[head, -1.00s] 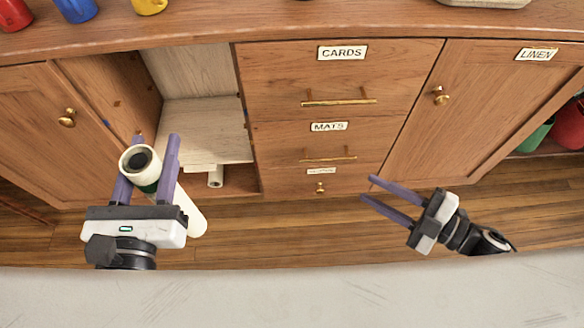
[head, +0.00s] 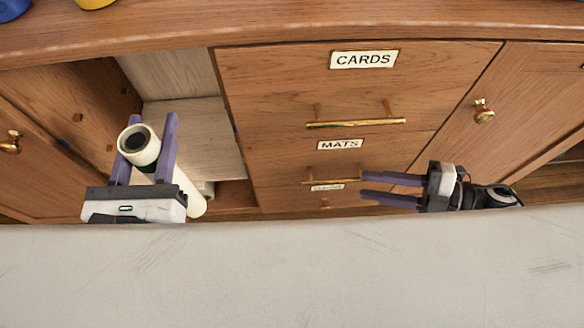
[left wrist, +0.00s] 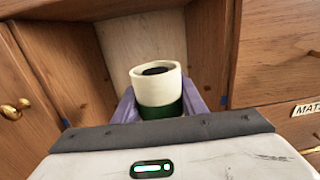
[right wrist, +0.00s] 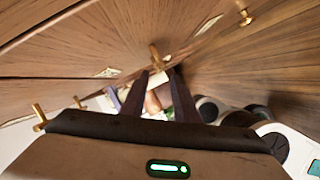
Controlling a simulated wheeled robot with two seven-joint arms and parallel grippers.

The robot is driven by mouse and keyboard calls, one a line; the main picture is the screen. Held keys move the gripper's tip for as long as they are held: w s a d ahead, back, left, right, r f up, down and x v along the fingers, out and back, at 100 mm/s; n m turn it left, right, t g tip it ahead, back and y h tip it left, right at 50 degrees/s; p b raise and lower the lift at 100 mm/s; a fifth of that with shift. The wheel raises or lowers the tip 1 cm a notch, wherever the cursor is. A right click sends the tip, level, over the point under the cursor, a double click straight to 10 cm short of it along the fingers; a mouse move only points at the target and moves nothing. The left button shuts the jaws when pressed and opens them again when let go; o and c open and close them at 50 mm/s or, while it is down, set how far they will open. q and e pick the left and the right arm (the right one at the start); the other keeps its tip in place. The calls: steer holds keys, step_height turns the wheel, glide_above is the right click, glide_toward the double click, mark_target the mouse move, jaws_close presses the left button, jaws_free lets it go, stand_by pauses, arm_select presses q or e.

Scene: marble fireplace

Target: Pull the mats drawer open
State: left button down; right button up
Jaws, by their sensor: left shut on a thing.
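The mats drawer (head: 290,160) is shut, with a white MATS label (head: 340,144) and a horizontal brass bar handle (head: 325,182) below it. My right gripper (head: 362,186) is open, fingers pointing left, with its tips close by the right end of that handle; I cannot tell whether they touch it. In the right wrist view a brass piece (right wrist: 155,54) shows just beyond the fingertips. My left gripper (head: 143,147) is shut on a white tube with a dark opening and a green band (left wrist: 157,90), in front of the open cupboard bay.
The CARDS drawer (head: 270,90), with its own brass handle (head: 356,123), is above. A smaller drawer with a partly hidden label (head: 327,188) is below. The right door (head: 520,110) is shut. The open bay (head: 195,120) is at left. A pale surface (head: 300,270) fills the foreground.

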mark_target(346, 182)
steer(key=b+x, duration=0.1)
steer(key=x, duration=0.7)
steer(key=shift+d, duration=0.1)
steer(key=shift+c, duration=0.4)
jaws_close()
